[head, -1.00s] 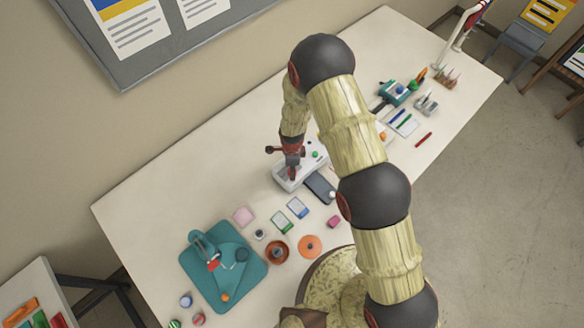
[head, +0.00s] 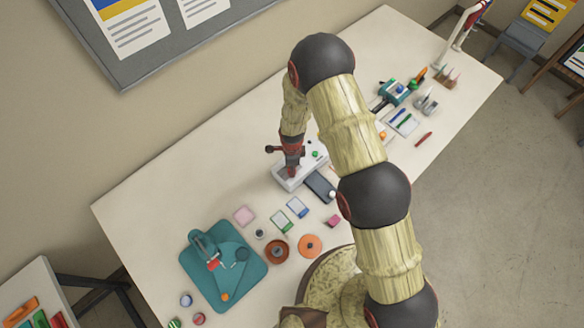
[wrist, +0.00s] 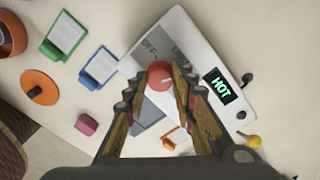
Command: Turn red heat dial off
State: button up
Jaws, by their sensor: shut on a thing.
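The laminator (wrist: 200,50) is a white box on the table. Its small dark display (wrist: 221,86) reads "HOT" in green. The red heat dial (wrist: 160,75) sits on its top face, with a white pointer mark and a grey panel lettered "OFF" beside it. My gripper (wrist: 162,80) is shut on the red dial, one finger on each side, in the wrist view. In the head view my gripper (head: 290,170) reaches down onto the laminator (head: 284,183), and the dial is hidden there.
A dark slab (head: 321,186) lies at the laminator's front. Green and blue framed cards (wrist: 64,32) (wrist: 99,68), a pink block (wrist: 87,125) and an orange disc (wrist: 40,85) lie nearby. A teal board (head: 215,290) is at the near left. The table's back left is clear.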

jog(key=shift+n+b, duration=0.3)
jog(key=shift+b, duration=0.05)
jog(key=shift+c, duration=0.2)
jog(key=n+b, duration=0.2)
jog(key=b, duration=0.1)
jog(key=shift+w+f, duration=0.1)
jog(key=shift+f, duration=0.05)
jog(key=n+b, duration=0.4)
jog(key=n, duration=0.1)
jog(key=shift+n, duration=0.4)
jog(key=n+b, duration=0.3)
jog(key=n, duration=0.1)
jog(key=shift+n, duration=0.3)
jog(key=shift+r+n+b, duration=0.2)
jog(key=shift+n+b, duration=0.7)
jog(key=shift+n, duration=1)
jog(key=o, duration=1.2)
jog(key=shift+c, duration=0.2)
jog(key=shift+r, duration=0.1)
